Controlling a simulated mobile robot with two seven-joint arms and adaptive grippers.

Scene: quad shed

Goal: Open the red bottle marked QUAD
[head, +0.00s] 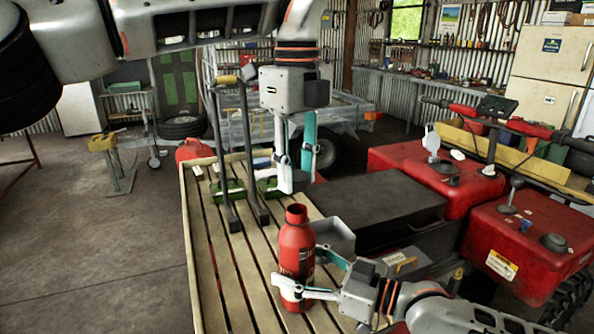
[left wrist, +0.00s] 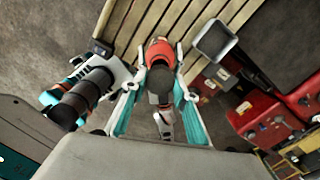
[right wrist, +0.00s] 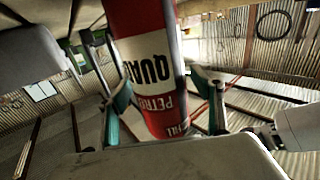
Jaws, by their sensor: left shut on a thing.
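The red bottle (head: 297,245) stands upright on the slatted wooden rack, its neck bare at the top. Its white label reads QUAD in the right wrist view (right wrist: 145,65). My right gripper (head: 312,280) has its fingers around the lower body of the bottle; in the right wrist view (right wrist: 163,92) a finger lies on each side of it. My left gripper (head: 288,185) is above the bottle neck, apart from it, pointing down. It is shut on a small dark cap, seen between its fingers in the left wrist view (left wrist: 160,78). The fingers mostly hide the cap in the head view.
A grey open box (head: 335,236) stands just right of the bottle. The red quad (head: 520,245) fills the right side. The concrete floor (head: 90,240) at left is mostly clear.

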